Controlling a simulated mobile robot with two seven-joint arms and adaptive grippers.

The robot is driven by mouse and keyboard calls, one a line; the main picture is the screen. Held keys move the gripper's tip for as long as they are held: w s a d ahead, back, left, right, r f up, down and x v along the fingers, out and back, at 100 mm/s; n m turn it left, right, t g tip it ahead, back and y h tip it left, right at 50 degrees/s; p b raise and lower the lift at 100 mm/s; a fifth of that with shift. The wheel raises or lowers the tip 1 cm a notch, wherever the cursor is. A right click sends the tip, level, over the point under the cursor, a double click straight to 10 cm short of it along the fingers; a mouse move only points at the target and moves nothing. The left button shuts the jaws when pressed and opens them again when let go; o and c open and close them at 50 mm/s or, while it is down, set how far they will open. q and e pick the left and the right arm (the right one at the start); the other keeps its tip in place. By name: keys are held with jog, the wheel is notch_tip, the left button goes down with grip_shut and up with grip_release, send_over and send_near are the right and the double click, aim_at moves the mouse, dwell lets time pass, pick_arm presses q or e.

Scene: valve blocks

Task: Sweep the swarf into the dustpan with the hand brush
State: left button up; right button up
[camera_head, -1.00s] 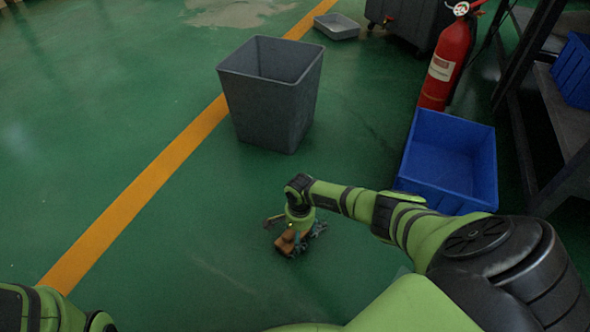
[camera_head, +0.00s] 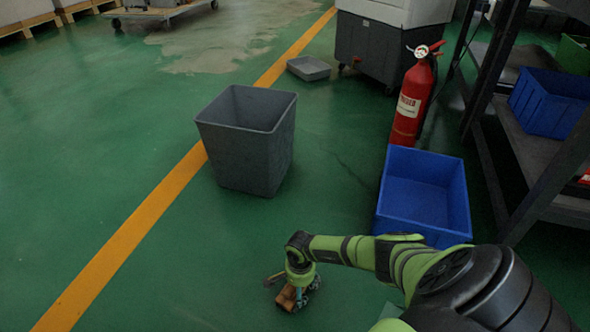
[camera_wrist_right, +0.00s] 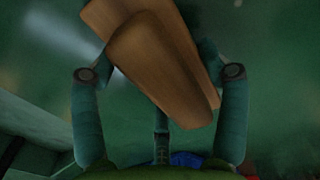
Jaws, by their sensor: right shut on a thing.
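My right gripper (camera_head: 299,290) is low over the green floor, in front of the grey bin. It is shut on a brown wooden piece, which looks like the hand brush (camera_head: 287,298). In the right wrist view the brush (camera_wrist_right: 150,70) lies slantwise between both fingers, its wood facing the camera; no bristles show. I cannot tell whether it touches the floor. I cannot make out any swarf. My left gripper is out of view.
A grey bin (camera_head: 245,165) stands beyond the gripper, and a blue crate (camera_head: 423,200) is to its right. A red fire extinguisher (camera_head: 410,105), a shallow grey tray (camera_head: 309,69) and a dark shelf (camera_head: 530,150) are farther off. The floor at left is clear.

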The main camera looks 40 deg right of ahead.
jog(key=shift+s+d+r+p, duration=0.1)
jog(key=shift+s+d+p, duration=0.3)
jog(key=shift+s, duration=0.6)
jog(key=shift+s+d+p, duration=0.1)
jog(key=shift+s+p, duration=0.45)
jog(key=shift+s, duration=0.4)
jog(key=shift+s+d+p, duration=0.25)
jog(key=shift+s+p, duration=0.15)
jog(key=shift+s, duration=0.55)
jog(key=shift+s+d+p, duration=0.2)
jog(key=shift+s+p, duration=0.2)
jog(key=shift+s, duration=0.5)
jog(key=shift+s+d+p, duration=0.2)
jog(key=shift+s+p, duration=0.3)
jog(key=shift+s, duration=0.4)
jog(key=shift+s+d+p, duration=0.25)
jog(key=shift+s+p, duration=0.05)
jog(key=shift+s, duration=0.55)
jog(key=shift+s+d+p, duration=0.2)
jog(key=shift+s+p, duration=0.1)
jog(key=shift+s, duration=0.5)
jog(key=shift+s+d+p, duration=0.2)
jog(key=shift+s, duration=0.6)
jog(key=shift+s+d+p, duration=0.15)
jog(key=shift+s+p, duration=0.05)
jog(key=shift+s, duration=0.55)
jog(key=shift+r+p, duration=0.2)
jog(key=shift+p, duration=0.15)
jog(key=shift+s, duration=0.1)
